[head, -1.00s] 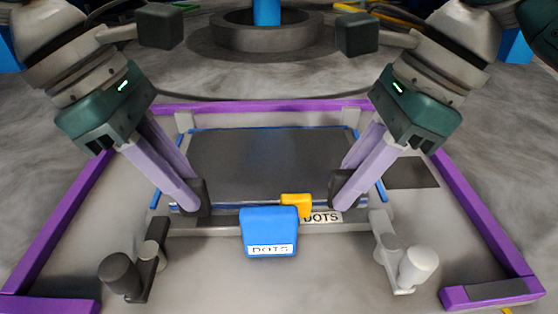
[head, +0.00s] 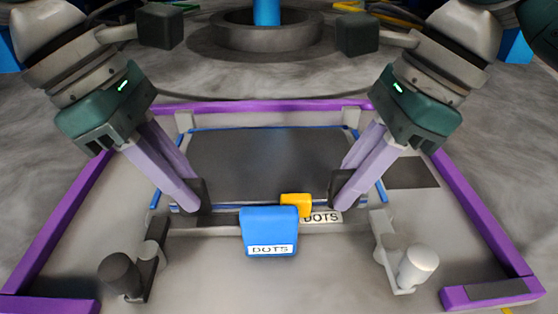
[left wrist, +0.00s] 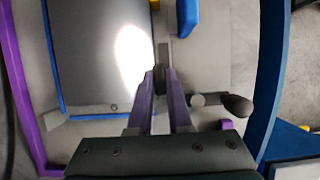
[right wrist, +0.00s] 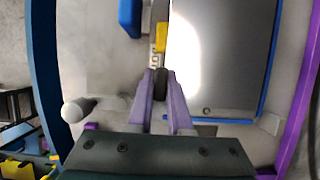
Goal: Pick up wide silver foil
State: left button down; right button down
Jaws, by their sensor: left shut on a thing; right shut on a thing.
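The wide silver foil (head: 265,160) is a flat, dark grey sheet inside a blue-edged bed. It shows bright glare in the left wrist view (left wrist: 95,50) and the right wrist view (right wrist: 210,50). My left gripper (head: 198,196) is shut at the foil's front left corner, and my right gripper (head: 341,189) is shut at its front right corner. The fingertips hide the gripped edge. In the left wrist view the left fingertips (left wrist: 161,78) meet at that edge, as do the right ones (right wrist: 160,82) in the right wrist view.
A blue block (head: 269,232) labelled DOTS and a yellow block (head: 296,205) stand at the front bar between the grippers. A dark knob (head: 120,273) and a pale knob (head: 417,265) stand front left and right. A purple border (head: 480,222) surrounds the bed.

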dwell(0.4)
jog(key=shift+r, duration=0.5)
jog(key=d, duration=1.8)
jog(key=shift+r, duration=0.3)
notch_tip(320, 180, up, 7)
pick_arm(q)
jog(key=c, duration=0.8)
grip_release()
jog(key=shift+o, duration=0.2)
